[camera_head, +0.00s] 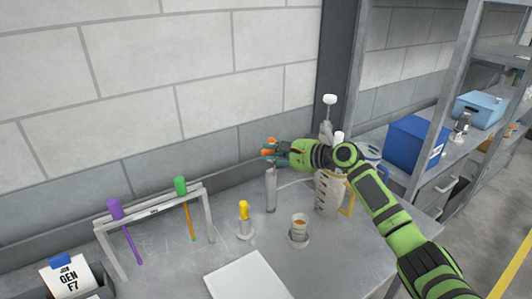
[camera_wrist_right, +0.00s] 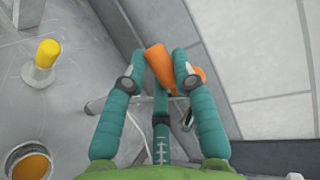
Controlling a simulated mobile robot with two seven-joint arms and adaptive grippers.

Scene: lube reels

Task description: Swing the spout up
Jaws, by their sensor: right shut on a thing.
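An orange piece (camera_head: 268,147), which looks like the spout, is at the top of an upright grey post (camera_head: 270,190) on the workbench. My right gripper (camera_head: 275,150) is at this height, with its arm coming in from the right. In the right wrist view, the gripper's teal fingers (camera_wrist_right: 158,80) are on either side of the orange piece (camera_wrist_right: 158,62), shut on it. The fingers and wrist hide part of it and its joint with the post. My left gripper is not in view.
A yellow-topped holder (camera_head: 244,215), a small cup of amber liquid (camera_head: 299,228) and a jug with a yellow handle (camera_head: 328,192) stand near the post. A rack (camera_head: 155,211) with purple and green handles is left. The wall (camera_head: 230,80) is close behind.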

